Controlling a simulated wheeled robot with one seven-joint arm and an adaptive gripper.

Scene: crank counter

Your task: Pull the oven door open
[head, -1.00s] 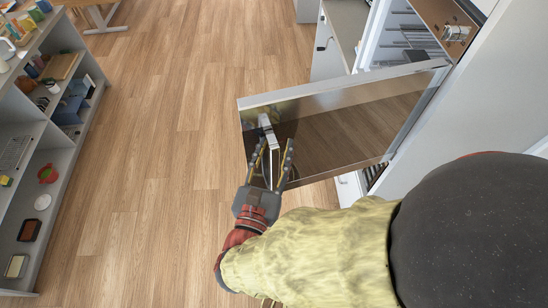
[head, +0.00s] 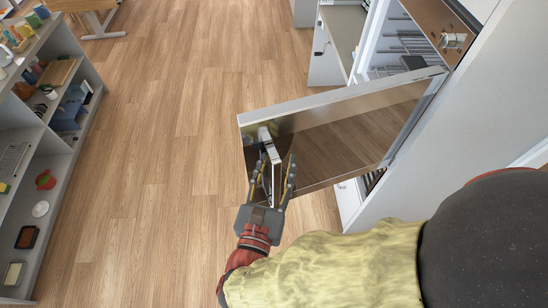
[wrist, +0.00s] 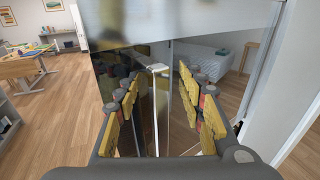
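The oven door (head: 345,125) has a dark glossy panel and a pale edge. It stands wide open, swung out from the oven (head: 378,55) at the right. A slim pale bar handle (head: 275,156) is on the door's near face, towards its free end. My gripper (head: 273,168) is at the handle with one finger on each side. In the wrist view, the handle (wrist: 161,110) runs between the fingers, with visible gaps to the finger pads (wrist: 160,105). The gripper looks open around the handle, not clamped on it. The door shows reflections.
A shelf unit (head: 62,150) with small items stands along the left. Wooden floor (head: 170,130) lies clear between it and the door. A counter (head: 342,35) stands behind the door. A wooden table (head: 90,8) is at the far left.

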